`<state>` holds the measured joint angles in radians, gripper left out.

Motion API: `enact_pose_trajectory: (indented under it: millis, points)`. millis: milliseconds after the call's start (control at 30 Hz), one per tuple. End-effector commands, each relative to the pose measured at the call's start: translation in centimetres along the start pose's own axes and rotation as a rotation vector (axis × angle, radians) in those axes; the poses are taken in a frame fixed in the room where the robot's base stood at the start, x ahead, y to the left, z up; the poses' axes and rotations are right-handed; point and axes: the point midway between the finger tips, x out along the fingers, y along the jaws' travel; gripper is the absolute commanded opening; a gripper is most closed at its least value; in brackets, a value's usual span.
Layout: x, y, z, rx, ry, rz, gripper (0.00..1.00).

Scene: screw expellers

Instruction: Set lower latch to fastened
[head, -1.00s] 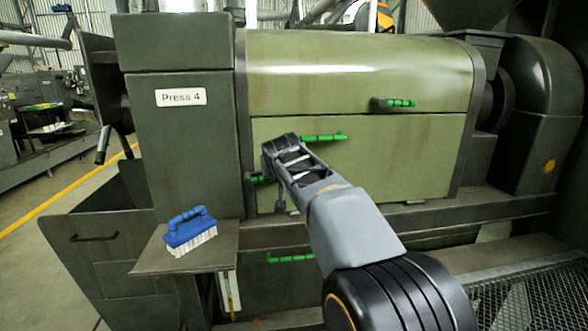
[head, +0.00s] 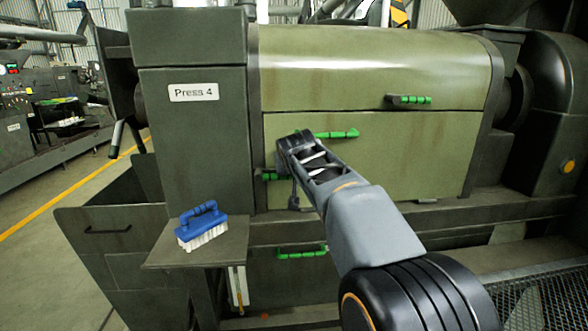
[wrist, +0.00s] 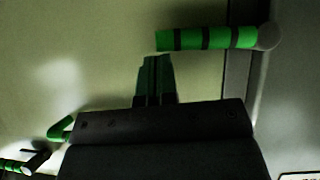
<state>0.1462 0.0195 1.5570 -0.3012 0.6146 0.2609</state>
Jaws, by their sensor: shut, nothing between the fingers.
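A green banded latch handle (wrist: 205,38) lies level in the wrist view, with a round grey pivot at its right end. It appears to be the green handle (head: 270,177) low at the left edge of the green panel (head: 400,160) in the head view, partly behind my arm. I cannot tell from its look whether it is fastened. My gripper (wrist: 154,60) is shut and empty, its fingertips just below the handle's left part in the wrist view. Whether they touch it is unclear. In the head view the fingers are hidden behind my wrist.
Other green handles sit on the panel (head: 337,134), the upper cover (head: 408,99) and the lower front (head: 302,252). A blue brush (head: 202,225) rests on a small shelf (head: 160,257) at left. A mesh platform (head: 540,300) lies at lower right.

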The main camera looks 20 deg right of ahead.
Motion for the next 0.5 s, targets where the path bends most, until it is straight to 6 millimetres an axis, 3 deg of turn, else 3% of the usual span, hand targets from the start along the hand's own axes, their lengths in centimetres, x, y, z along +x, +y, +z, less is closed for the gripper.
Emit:
enact_pose_trajectory:
  millis: [167, 500]
  points:
    - [-2.7, 0.0, -3.1, -0.001, 0.006, -0.004, 0.0]
    - [-8.9, 0.4, -2.5, 0.0, 0.008, -0.003, 0.0]
